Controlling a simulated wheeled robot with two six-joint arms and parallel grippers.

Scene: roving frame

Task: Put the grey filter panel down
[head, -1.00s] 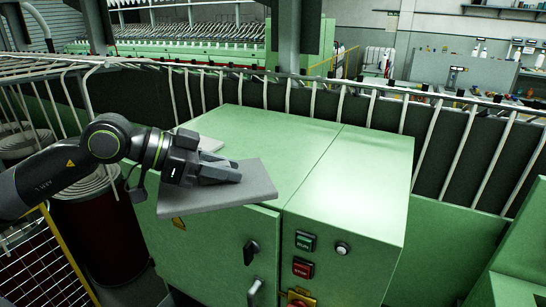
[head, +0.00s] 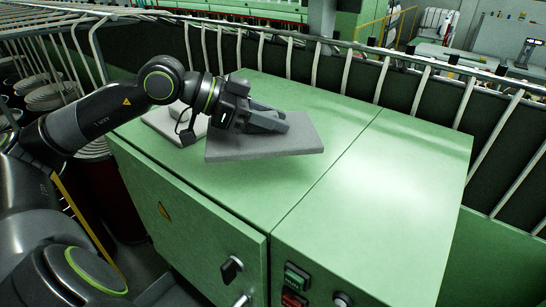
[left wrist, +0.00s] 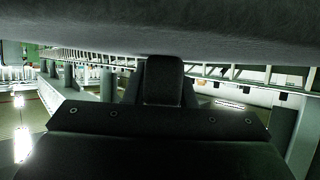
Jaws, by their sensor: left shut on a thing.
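The grey filter panel (head: 285,139) is a flat slab in the head view, over the left part of the green cabinet top (head: 390,160). My left gripper (head: 284,122) is shut on the panel at its left side and upper face. Whether the panel's underside touches the cabinet top is hard to tell. In the left wrist view the panel (left wrist: 160,25) fills the top of the picture as a grey fuzzy surface, with a dark finger (left wrist: 163,82) below it. My right gripper is not in view.
A light grey flat piece (head: 165,124) lies on the cabinet top behind my left wrist. A slanted rail with pale bars (head: 345,68) runs behind the cabinet. The right half of the top is clear. Door handle (head: 231,268) and push buttons (head: 296,278) are on the front.

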